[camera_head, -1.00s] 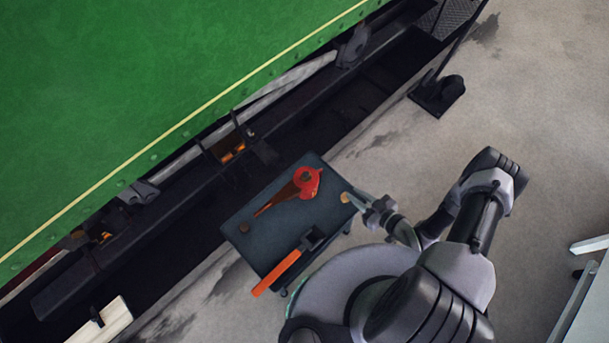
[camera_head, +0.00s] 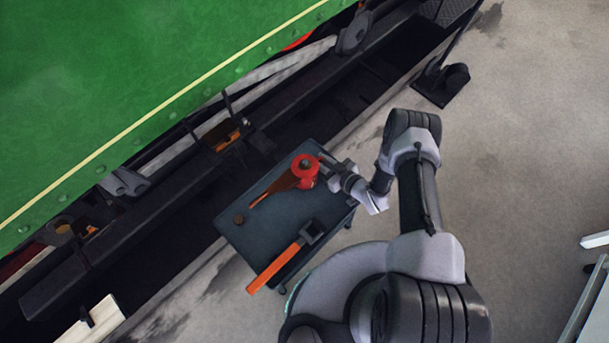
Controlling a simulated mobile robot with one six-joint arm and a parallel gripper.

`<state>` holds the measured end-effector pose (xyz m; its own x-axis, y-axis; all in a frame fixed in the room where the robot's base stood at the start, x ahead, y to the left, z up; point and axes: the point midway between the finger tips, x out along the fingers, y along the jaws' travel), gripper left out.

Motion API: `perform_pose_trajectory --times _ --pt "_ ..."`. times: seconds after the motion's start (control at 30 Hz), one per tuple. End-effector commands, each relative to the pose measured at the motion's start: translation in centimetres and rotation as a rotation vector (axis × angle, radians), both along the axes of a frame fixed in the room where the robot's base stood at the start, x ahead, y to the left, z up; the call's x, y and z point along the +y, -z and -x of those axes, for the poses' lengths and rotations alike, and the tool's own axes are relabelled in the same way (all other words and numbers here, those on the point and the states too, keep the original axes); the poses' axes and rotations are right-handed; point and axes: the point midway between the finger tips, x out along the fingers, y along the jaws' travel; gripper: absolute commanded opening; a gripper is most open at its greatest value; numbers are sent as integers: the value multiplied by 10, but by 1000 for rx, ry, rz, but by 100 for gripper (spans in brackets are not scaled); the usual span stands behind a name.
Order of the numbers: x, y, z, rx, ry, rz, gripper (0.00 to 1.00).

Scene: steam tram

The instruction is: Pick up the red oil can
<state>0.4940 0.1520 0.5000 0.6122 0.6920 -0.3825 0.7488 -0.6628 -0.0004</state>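The red oil can (camera_head: 304,168) stands on the dark table top (camera_head: 270,224), near its upper right part. Its long orange-brown spout points down and to the left. My gripper (camera_head: 324,168) is at the right side of the can, with its fingers close to or touching the can's body and handle. The fingertips are small and partly hidden against the can, so I cannot tell whether they are open or shut on it.
A hammer-like tool (camera_head: 281,259) with an orange handle lies along the table's lower edge. A small brown round thing (camera_head: 239,219) lies at the left. The green tram (camera_head: 130,90) and its dark underframe stand close behind the table. Concrete floor (camera_head: 520,170) is free at the right.

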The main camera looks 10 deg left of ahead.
Motion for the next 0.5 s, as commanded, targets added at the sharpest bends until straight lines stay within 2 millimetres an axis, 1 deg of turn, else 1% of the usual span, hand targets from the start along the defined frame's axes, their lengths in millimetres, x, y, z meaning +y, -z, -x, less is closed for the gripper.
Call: perform_pose_trajectory --times 0.07,0.1,0.2,0.5 --pt "0 -1 0 0 0 0 20" --pt "0 -1 0 0 0 0 16" --pt "-1 -1 0 0 0 0 0" --pt "-1 -1 0 0 0 0 0"
